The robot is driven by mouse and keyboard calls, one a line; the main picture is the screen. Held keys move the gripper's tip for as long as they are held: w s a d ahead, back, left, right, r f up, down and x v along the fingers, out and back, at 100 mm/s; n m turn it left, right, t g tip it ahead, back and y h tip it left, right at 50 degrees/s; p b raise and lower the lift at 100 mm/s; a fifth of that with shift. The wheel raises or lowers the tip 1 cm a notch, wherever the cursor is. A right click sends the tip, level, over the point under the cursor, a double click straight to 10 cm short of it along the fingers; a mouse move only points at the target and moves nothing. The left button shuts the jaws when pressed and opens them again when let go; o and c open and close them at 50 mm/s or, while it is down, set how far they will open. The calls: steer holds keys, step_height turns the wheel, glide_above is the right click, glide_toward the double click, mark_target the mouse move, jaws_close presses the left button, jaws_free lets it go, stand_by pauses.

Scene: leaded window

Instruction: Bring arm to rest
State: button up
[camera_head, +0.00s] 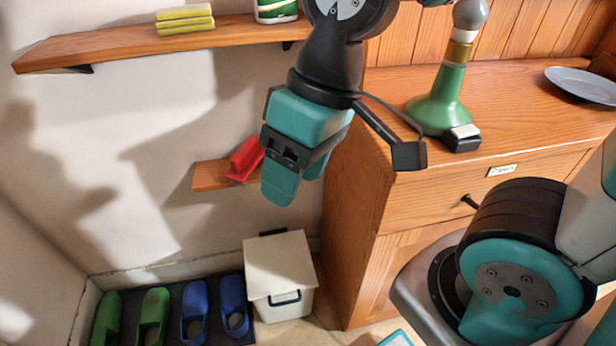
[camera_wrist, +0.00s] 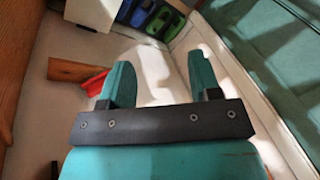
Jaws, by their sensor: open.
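My gripper (camera_head: 293,182) hangs in mid-air in the head view, left of the wooden cabinet and pointing down. Its teal fingers also show in the wrist view (camera_wrist: 160,82), spread apart with nothing between them. My arm comes down from the top of the head view, in front of the wall and the cabinet's left edge. The gripper appears in front of the small wooden shelf (camera_head: 208,176) with a red object (camera_head: 245,160) on it. I cannot tell how far it is from them.
The wooden cabinet (camera_head: 400,215) holds a green bottle-like lamp (camera_head: 440,105), a small dark box (camera_head: 461,138) and a grey plate (camera_head: 583,84). An upper shelf (camera_head: 110,45) carries yellow sponges (camera_head: 185,19). A white bin (camera_head: 280,268) and green and blue shoes (camera_head: 195,312) stand on the floor.

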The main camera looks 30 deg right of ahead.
steer(key=s, duration=0.1)
steer(key=s+n, duration=0.1)
steer(key=shift+s+d+r, duration=0.1)
steer(key=shift+s+r, duration=0.05)
steer(key=shift+s, duration=0.15)
step_height(320, 180, up, 16)
steer(key=p, duration=1.5)
steer(key=shift+p, duration=0.4)
